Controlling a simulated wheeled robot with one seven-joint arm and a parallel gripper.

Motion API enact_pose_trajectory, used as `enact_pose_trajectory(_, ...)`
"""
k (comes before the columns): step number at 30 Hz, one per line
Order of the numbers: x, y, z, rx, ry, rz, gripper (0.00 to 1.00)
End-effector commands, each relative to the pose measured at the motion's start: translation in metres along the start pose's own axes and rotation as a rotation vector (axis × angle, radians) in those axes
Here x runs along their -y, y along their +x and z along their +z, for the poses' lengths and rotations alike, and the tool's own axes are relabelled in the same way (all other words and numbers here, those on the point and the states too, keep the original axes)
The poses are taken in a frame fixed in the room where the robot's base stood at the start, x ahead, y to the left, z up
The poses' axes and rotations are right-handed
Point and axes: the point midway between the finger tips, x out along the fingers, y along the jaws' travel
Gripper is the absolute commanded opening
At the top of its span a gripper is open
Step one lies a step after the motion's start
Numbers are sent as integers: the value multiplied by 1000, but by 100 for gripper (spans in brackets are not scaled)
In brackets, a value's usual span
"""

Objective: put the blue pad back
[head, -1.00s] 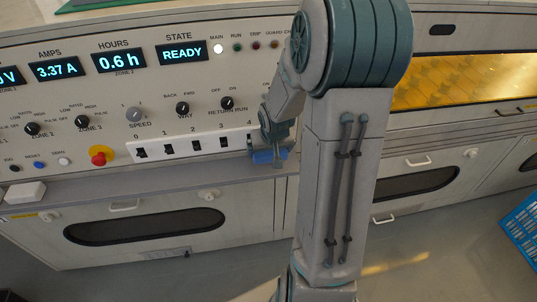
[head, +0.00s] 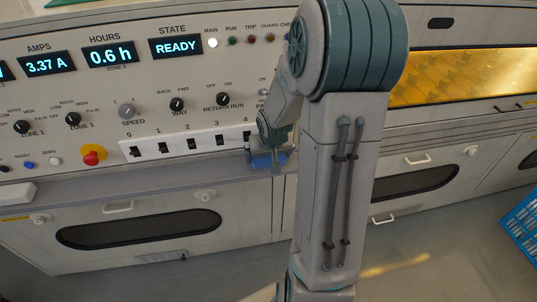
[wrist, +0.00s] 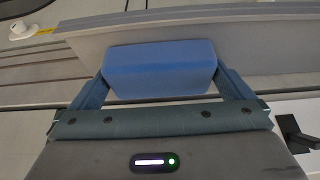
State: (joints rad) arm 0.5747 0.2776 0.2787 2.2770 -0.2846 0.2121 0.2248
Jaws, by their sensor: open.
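The blue pad (head: 262,161) is a small block at the front ledge of the control panel, just below and right of the switch marked 4. My gripper (head: 270,152) is over it, with the arm partly covering it. In the wrist view the pad (wrist: 160,68) lies crosswise between the two fingers of my gripper (wrist: 160,80), one finger close at each end. The jaws are open. I cannot tell whether the fingers touch the pad, or what is directly under it.
A white strip of numbered switches (head: 190,144) runs along the panel beside my gripper. A red emergency knob (head: 93,155) is farther left. A grey ledge (head: 120,185) fronts the panel above the cabinet doors. A blue crate (head: 522,228) stands at the far right.

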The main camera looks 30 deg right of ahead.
Motion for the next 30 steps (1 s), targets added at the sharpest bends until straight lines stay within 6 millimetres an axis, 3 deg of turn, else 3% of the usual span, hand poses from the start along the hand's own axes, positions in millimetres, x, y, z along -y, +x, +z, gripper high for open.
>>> enact_pose_trajectory(15,-1,-101,-3,-3,2,2,100)
enact_pose_trajectory(24,3,-125,1,3,-9,1,100)
enact_pose_trajectory(30,31,-155,24,49,-81,3,100)
